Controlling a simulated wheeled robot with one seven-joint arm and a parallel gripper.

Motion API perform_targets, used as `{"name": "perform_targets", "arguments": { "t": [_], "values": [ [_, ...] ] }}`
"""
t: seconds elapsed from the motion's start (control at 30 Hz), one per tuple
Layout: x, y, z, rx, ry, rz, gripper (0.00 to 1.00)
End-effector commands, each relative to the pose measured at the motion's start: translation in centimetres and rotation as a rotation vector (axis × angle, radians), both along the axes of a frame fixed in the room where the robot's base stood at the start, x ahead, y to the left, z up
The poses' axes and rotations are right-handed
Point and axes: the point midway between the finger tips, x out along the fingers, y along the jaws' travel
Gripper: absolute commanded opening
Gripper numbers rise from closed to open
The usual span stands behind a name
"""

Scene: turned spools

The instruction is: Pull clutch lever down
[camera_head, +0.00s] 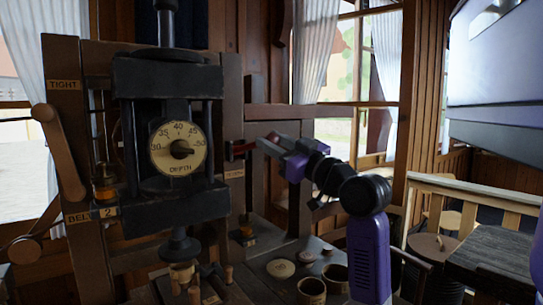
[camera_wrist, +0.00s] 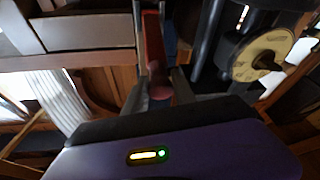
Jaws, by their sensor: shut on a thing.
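The clutch lever (camera_head: 238,149) shows in the head view as a short red bar at the right side of the machine's dark frame, above a small label too blurred to read. In the wrist view the red lever (camera_wrist: 154,42) runs lengthwise between the fingers. My gripper (camera_head: 258,143) reaches in from the right and is shut on the lever's near end. The fingers (camera_wrist: 153,66) stand on either side of it in the wrist view. The lever's pivot is hidden.
A depth dial (camera_head: 180,147) sits on the machine, left of my gripper; it also shows in the wrist view (camera_wrist: 262,55). A wooden lever (camera_head: 60,150) is at far left. Pots (camera_head: 312,291) and spools stand on the bench below. A wooden railing (camera_head: 470,192) is at right.

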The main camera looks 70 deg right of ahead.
Motion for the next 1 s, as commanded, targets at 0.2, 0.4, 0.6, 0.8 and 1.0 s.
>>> {"name": "perform_targets", "arguments": {
  "t": [0.2, 0.4, 0.6, 0.8, 1.0],
  "values": [
    [-0.3, 0.3, -2.5, -0.05, -0.086, 0.002, 0.0],
    [-0.4, 0.3, -3.3, -0.054, -0.088, 0.001, 0.0],
    [-0.5, 0.3, -3.9, -0.052, -0.087, 0.001, 0.0],
    [-0.4, 0.3, -4.2, -0.051, -0.084, 0.001, 0.0],
    [-0.4, 0.3, -4.3, -0.049, -0.082, 0.002, 0.0]
  ]
}}
